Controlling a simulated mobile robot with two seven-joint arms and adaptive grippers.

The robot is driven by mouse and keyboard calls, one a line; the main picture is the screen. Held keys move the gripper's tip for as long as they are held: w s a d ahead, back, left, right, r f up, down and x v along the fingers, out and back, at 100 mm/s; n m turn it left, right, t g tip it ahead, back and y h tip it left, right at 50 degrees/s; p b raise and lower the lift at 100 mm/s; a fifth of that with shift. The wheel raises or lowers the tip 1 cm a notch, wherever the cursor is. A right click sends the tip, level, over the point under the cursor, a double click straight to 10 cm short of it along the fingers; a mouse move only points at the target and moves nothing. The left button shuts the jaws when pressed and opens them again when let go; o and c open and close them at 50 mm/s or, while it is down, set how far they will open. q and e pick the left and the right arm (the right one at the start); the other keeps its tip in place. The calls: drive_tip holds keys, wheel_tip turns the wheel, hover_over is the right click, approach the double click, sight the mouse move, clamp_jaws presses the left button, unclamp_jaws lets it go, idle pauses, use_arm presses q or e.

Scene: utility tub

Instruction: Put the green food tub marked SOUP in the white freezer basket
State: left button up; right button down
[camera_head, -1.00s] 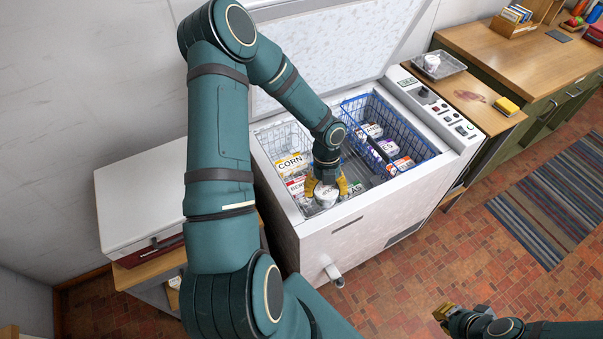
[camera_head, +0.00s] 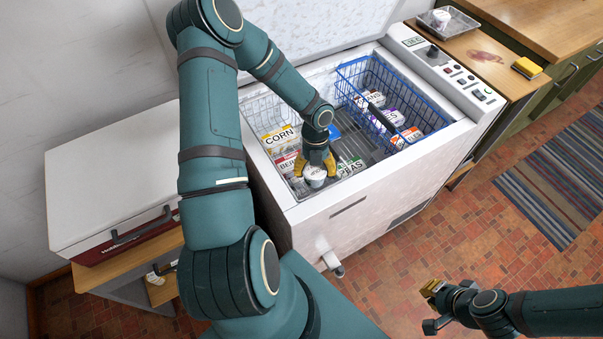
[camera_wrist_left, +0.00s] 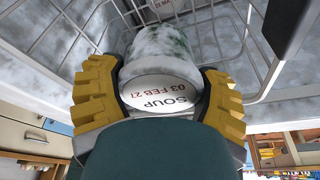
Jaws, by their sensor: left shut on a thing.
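The SOUP tub (camera_head: 314,177) shows its pale lid in the head view, inside the open chest freezer. The white freezer basket (camera_head: 258,112) is a wire basket at the freezer's left; white wires also show behind the tub in the wrist view. Whether the tub touches the basket cannot be told. My right gripper (camera_head: 432,289) is away over the floor at the lower right.
Frosty packs marked CORN (camera_head: 280,138) and BER (camera_head: 288,164) lie left of the tub, a PEAS pack (camera_head: 350,167) to its right. A blue wire basket (camera_head: 425,101) with several packs hangs at right. The freezer's front rim (camera_head: 345,190) is close to my gripper.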

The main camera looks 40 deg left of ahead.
use_arm(q)
wheel_tip(320, 180, down, 5)
drive_tip(key=shift+f+b, duration=0.2)
drive_tip(key=shift+b, duration=0.3)
drive_tip(key=shift+f+b, duration=0.3)
drive_tip(key=shift+f, duration=1.3)
drive_tip(key=shift+f, duration=0.1)
drive_tip(key=o, duration=1.3)
drive_tip(key=p+v, duration=0.2)
drive_tip(key=v, duration=1)
